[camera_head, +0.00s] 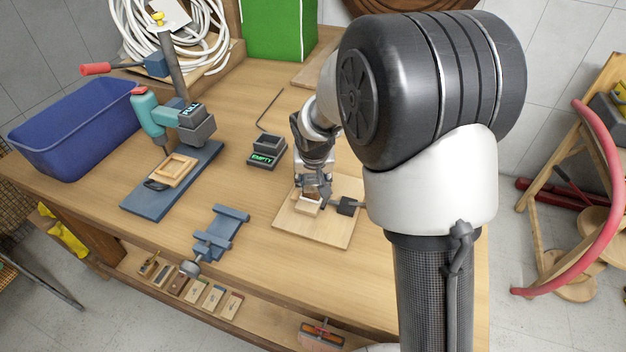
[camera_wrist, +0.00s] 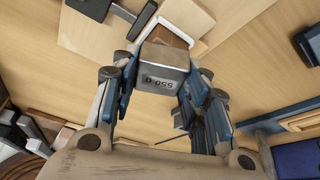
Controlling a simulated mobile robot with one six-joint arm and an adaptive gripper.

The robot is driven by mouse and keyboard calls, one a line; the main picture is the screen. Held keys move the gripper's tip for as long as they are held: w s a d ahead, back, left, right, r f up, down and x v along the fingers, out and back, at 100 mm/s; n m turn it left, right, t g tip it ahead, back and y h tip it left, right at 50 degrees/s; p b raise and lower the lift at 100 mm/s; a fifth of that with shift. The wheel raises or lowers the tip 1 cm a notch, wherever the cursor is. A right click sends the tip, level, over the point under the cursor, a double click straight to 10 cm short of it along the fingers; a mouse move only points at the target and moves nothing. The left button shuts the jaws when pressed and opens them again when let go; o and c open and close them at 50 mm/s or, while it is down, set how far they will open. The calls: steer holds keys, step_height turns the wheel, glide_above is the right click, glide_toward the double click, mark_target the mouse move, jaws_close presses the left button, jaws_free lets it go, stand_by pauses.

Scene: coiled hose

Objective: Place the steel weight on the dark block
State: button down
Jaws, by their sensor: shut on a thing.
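My gripper (camera_wrist: 160,85) is shut on the steel weight (camera_wrist: 163,72), a grey metal block with "550 g" shown upside down in the wrist view. In the head view the gripper (camera_head: 312,188) is over a pale wooden board, and the weight is mostly hidden there. A dark block (camera_head: 348,206) with a short bar lies on this board, right of the gripper; it also shows at the top left of the wrist view (camera_wrist: 87,11). A dark stepped block (camera_head: 266,152) with a green "EMPTY" display stands behind and left of the gripper. I cannot tell which block the task names.
The board (camera_head: 333,234) also bears a small wooden block (camera_head: 307,208) near the gripper. A blue clamp (camera_head: 221,232) and a teal drill stand (camera_head: 168,125) are to the left. A bent rod (camera_head: 268,108) lies behind. The bench front (camera_head: 285,272) is clear.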

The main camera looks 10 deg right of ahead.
steer(key=shift+r, duration=0.2)
steer(key=c, duration=1.4)
jaws_free()
steer(key=shift+f, duration=0.3)
steer(key=o, duration=0.5)
steer(key=shift+c, duration=0.2)
steer(key=shift+r, duration=0.1)
steer(key=s+d+f+p+v, duration=0.1)
steer(key=s+p+v, duration=0.1)
steer(key=v, duration=0.8)
steer(key=s+f+p+v, duration=0.1)
steer(key=s+v, duration=0.1)
steer(key=v, duration=0.8)
steer(key=s+r+n, duration=0.2)
steer(key=s, duration=1.9)
steer(key=shift+d+r+y, duration=0.25)
steer(key=shift+d+y, duration=0.05)
steer(key=shift+y, duration=0.1)
